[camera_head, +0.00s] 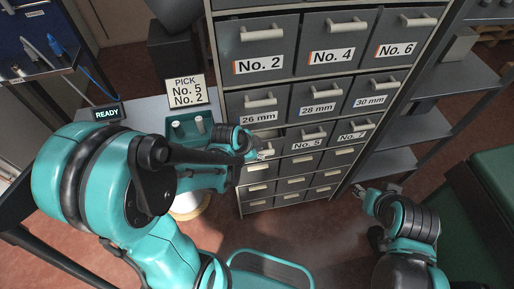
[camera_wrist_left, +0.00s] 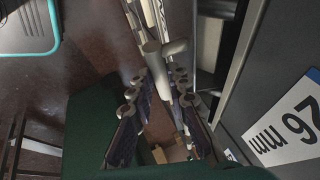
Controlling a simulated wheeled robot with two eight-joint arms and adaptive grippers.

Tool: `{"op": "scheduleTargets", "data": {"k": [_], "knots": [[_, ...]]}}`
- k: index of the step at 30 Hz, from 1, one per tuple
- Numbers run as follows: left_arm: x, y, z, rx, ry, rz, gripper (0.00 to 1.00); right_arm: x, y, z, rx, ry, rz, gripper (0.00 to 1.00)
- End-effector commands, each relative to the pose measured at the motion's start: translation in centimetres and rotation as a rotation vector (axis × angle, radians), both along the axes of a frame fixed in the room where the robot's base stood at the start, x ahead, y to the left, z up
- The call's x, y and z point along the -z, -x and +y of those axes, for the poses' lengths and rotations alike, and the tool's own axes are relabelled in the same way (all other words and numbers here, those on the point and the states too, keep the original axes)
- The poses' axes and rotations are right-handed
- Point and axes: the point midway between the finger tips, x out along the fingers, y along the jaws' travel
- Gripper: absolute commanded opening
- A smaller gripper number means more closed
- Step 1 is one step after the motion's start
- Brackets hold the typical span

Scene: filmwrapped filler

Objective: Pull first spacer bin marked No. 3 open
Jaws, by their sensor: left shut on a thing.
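The grey drawer cabinet stands in the middle of the head view. My left gripper (camera_head: 262,150) is at the left column, just below the 26 mm drawer (camera_head: 258,103) and left of the No. 5 bin (camera_head: 307,136). It covers the bin there, and no No. 3 label is readable. In the left wrist view my left gripper (camera_wrist_left: 160,80) is shut on a pale bar handle (camera_wrist_left: 175,47). How far that bin stands out is hard to tell. My right gripper (camera_head: 376,192) is away from the cabinet at the lower right, its fingers too small to judge.
The No. 7 bin (camera_head: 353,130) is right of No. 5. Grey shelving (camera_head: 405,125) and a green surface (camera_head: 495,185) stand at the right.

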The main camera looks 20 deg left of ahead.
Motion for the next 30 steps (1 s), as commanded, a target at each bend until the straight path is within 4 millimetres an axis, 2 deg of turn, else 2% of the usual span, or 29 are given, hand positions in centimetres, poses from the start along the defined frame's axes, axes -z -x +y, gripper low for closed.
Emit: {"op": "scheduleTargets", "data": {"k": [18,30], "knots": [[3.5,3.7,-2.1,0.001,0.003,0.003,0.00,3.2,0.0,0.0,0.000,0.000,0.000,0.40],[5.5,5.4,-3.1,0.000,0.006,0.010,0.00,4.8,0.0,0.0,0.000,0.000,0.000,0.40]]}}
